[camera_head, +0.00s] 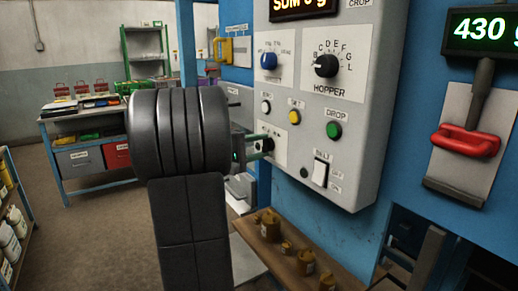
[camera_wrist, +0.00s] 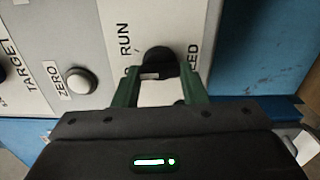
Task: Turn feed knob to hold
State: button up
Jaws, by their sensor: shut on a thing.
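The feed knob (camera_wrist: 158,58) is a small dark knob on the grey control panel (camera_wrist: 228,20). In the wrist view it sits between the green fingers of my gripper (camera_wrist: 158,76), which is shut on it. A RUN label is beside it, and a partly covered label ending in "EED" is on its other side. A hold mark is not readable. In the head view my gripper (camera_head: 262,149) reaches the panel's lower left corner, and my dark arm covers much of the left-centre.
The panel also carries a blue knob (camera_head: 269,60), a black hopper knob (camera_head: 326,66), a white button (camera_head: 265,107), a yellow button (camera_head: 294,117), a green drop button (camera_head: 334,130) and a white rocker switch (camera_head: 320,173). Brown weights (camera_head: 270,226) stand on a ledge below.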

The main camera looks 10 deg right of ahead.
jog(key=n+p, duration=0.1)
jog(key=n, duration=0.4)
jog(key=shift+f, duration=0.1)
dwell(0.5)
jog(key=o, duration=1)
jog(key=b+v, duration=0.1)
jog(key=v, duration=1.3)
jog(key=shift+d, duration=0.15)
jog(key=p+x, duration=0.1)
jog(key=x, duration=1.2)
jog(key=shift+w+d, duration=0.15)
jog(key=shift+d, duration=0.15)
